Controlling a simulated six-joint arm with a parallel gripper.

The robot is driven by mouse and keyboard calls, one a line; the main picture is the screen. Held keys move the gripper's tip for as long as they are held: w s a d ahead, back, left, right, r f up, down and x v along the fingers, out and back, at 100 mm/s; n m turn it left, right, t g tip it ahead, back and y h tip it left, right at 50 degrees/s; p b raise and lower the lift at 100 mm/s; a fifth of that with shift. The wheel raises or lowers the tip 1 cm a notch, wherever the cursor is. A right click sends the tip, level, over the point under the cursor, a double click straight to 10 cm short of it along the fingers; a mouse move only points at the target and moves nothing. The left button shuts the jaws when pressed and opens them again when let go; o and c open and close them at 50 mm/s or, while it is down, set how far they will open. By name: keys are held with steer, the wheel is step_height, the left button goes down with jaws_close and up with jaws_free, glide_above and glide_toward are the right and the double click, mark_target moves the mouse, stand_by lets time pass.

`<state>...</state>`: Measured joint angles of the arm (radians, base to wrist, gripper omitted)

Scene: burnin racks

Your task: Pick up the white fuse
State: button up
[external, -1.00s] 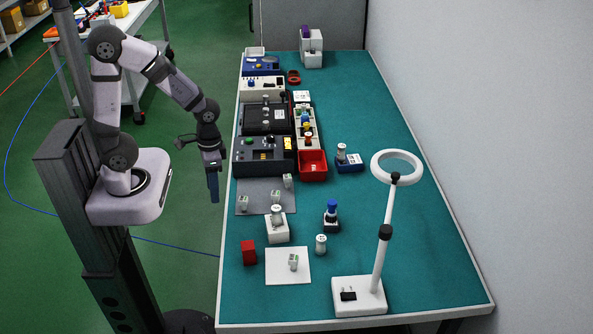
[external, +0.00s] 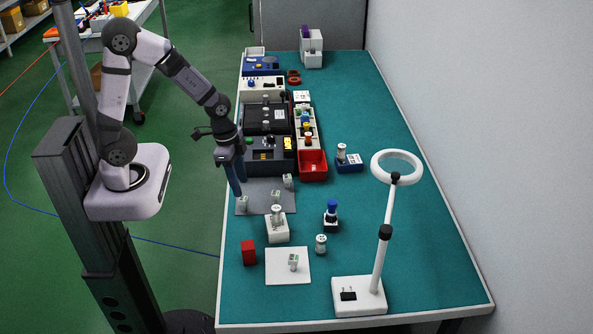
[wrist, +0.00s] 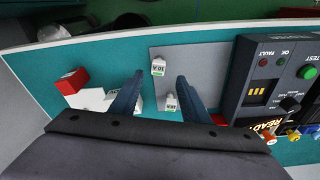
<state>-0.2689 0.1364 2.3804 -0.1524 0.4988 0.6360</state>
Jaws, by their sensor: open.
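Several small white blocks with greenish tops, which look like fuses, stand in the external view. One (external: 242,203) is near the left edge of the grey mat (external: 262,206), one (external: 276,195) is mid-mat, one (external: 287,181) is at its far right corner, and another (external: 293,261) is on a white pad. My gripper (external: 238,190) is open and empty, pointing down above the mat's left side. In the wrist view, two fuses marked 10 A (wrist: 158,68) (wrist: 171,103) show in the gap between my fingers (wrist: 157,92).
A white block (external: 277,228) with a cylinder on top and a red block (external: 249,252) stand in front of the mat. A black tester (external: 262,156) and red bin (external: 313,165) stand behind. A magnifier lamp (external: 358,296) stands at the right front.

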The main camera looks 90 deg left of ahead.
mark_target(243, 198)
steer(key=shift+d+f+p, duration=0.15)
steer(key=shift+f+p, duration=0.1)
steer(key=shift+f, duration=0.65)
steer(key=shift+d+f+p, duration=0.1)
steer(key=shift+f+p, duration=0.15)
steer(key=shift+f, duration=0.65)
steer(key=shift+w+f, duration=0.2)
steer(key=shift+f, duration=0.7)
jaws_close()
